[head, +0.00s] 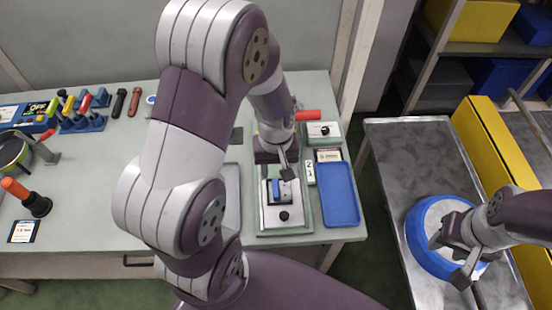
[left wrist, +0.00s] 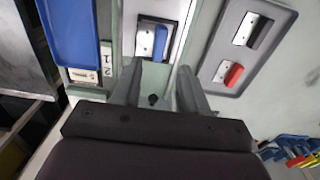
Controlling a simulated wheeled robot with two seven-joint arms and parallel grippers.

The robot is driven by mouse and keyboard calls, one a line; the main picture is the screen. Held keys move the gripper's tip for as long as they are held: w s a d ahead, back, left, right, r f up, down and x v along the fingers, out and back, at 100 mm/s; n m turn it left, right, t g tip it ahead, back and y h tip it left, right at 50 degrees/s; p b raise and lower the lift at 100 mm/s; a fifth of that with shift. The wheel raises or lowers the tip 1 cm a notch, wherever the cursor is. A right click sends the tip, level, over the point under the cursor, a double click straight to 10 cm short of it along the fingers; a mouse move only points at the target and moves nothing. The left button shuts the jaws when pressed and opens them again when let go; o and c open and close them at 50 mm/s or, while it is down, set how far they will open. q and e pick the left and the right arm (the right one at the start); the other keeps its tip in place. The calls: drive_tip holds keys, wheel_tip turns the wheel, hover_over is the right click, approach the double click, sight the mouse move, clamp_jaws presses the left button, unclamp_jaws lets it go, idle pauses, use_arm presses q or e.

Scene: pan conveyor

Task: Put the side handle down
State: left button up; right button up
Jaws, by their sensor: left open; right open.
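A small blue piece, probably the side handle (head: 277,188), sits in a pale fixture (head: 299,218) on the table. In the left wrist view the blue piece (left wrist: 161,43) lies in a slot of a light plate, just beyond the fingertips. My left gripper (head: 284,168) is open above the fixture; the wrist view shows its two fingers (left wrist: 157,78) apart, with nothing between them. My right gripper (head: 458,262) is open over a blue-rimmed round pan (head: 416,232) on the metal conveyor; whether it touches the pan I cannot tell.
A blue tray (head: 341,195) lies right of the fixture. A grey plate (left wrist: 272,58) holds a black and a red piece. Tools and coloured handles (head: 82,120) stand at the table's far left. A yellow rail (head: 490,140) edges the conveyor. My left arm hides the table's middle.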

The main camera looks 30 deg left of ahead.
use_arm(q)
drive_tip(key=s+d+r+m+t, duration=0.1)
drive_tip(key=s+d+r+m, duration=0.1)
drive_tip(key=s+r+m, duration=0.2)
wheel_tip(320, 180, up, 3)
drive_tip(key=m, duration=0.2)
drive_tip(key=shift+s+d+m, duration=0.15)
drive_tip(key=shift+d+m, duration=0.1)
drive_tip(key=shift+m, duration=0.05)
drive_tip(key=shift+f, duration=0.15)
idle(0.9)
